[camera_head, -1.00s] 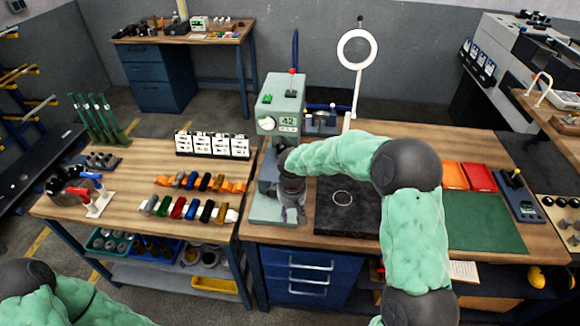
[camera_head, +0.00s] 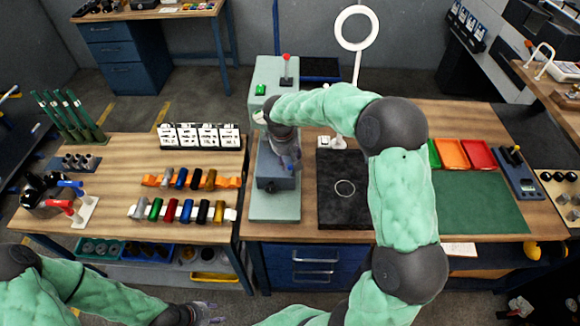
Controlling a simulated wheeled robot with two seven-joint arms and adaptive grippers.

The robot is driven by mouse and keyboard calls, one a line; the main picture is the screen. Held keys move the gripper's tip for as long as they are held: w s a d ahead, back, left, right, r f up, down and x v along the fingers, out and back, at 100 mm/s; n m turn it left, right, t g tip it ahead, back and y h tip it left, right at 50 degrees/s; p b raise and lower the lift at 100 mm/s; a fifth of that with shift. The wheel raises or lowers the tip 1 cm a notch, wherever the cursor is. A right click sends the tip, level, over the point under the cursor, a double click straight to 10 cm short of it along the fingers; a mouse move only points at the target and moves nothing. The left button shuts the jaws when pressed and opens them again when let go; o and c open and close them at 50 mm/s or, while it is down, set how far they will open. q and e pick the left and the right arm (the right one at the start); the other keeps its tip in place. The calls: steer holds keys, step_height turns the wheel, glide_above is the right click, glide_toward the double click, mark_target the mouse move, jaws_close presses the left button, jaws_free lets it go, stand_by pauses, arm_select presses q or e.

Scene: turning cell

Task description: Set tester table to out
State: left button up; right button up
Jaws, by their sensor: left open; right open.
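The tester (camera_head: 275,72) is a pale green machine on the bench, with a red-knobbed lever and a green button on top. Its pale green base plate (camera_head: 274,207) reaches toward me. A dark grey block (camera_head: 274,179), which looks like its table, sits on this base. My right gripper (camera_head: 292,167) is open in front of the tester's column, just above and beside the block; I cannot tell whether it touches. The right hand and arm hide the tester's lower front and display. My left gripper (camera_head: 208,307) is open and empty at the bottom edge, low in front of the left bench.
A black slab (camera_head: 340,212) with a ring lies right of the tester, beside a ring lamp (camera_head: 356,28). Coloured trays (camera_head: 450,154) and a green mat (camera_head: 482,203) lie further right.

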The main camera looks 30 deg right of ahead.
mark_target(290, 166)
steer(key=f, duration=0.4)
steer(key=d+f, duration=0.1)
steer(key=f, duration=0.1)
steer(key=shift+w+d+f, duration=0.1)
steer(key=shift+w+f, duration=0.15)
steer(key=shift+w, duration=0.15)
jaws_close()
